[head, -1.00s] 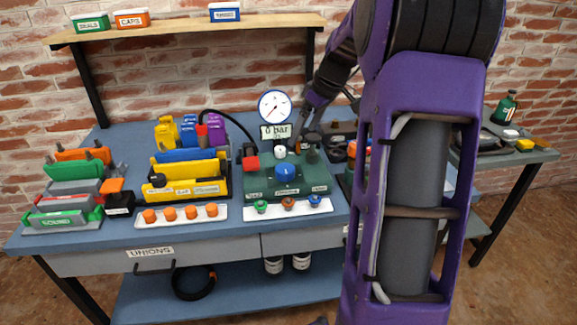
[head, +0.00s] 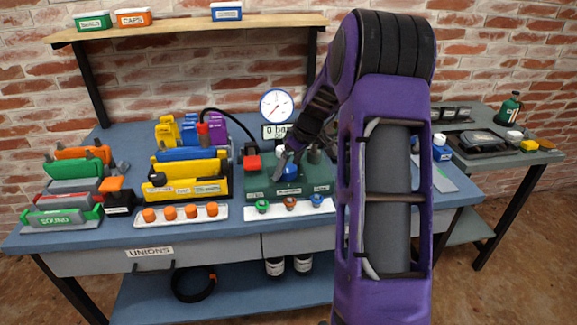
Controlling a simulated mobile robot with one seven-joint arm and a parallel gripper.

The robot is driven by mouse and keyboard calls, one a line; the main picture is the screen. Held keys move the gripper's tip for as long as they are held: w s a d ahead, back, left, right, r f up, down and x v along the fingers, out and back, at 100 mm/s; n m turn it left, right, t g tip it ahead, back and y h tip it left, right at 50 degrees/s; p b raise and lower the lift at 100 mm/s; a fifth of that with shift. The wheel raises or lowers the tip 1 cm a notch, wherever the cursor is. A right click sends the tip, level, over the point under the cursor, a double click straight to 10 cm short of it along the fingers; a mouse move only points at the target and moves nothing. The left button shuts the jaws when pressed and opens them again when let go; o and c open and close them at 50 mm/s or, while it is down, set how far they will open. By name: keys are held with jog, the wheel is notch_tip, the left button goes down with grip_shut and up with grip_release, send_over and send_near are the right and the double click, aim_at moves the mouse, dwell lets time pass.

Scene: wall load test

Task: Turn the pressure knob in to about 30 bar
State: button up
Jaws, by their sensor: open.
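The blue pressure knob (head: 291,172) is on the green test unit (head: 258,187) on the blue bench. My gripper (head: 284,168) is at the knob, its fingers over the knob's upper left part; whether they touch it I cannot tell. The fingers hide part of the knob. The round white gauge (head: 276,106) stands behind the unit, its needle toward the lower left. The display (head: 275,132) under it reads 0 bar, its right end partly covered by my arm.
Three small coloured knobs on a white strip (head: 255,213) lie in front of the unit. Orange caps on a white tray (head: 150,216) and a yellow bin (head: 205,187) are to the left. A black hose (head: 232,118) arches behind.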

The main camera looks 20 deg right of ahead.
jog(key=c, duration=1.4)
jog(key=shift+o, duration=0.2)
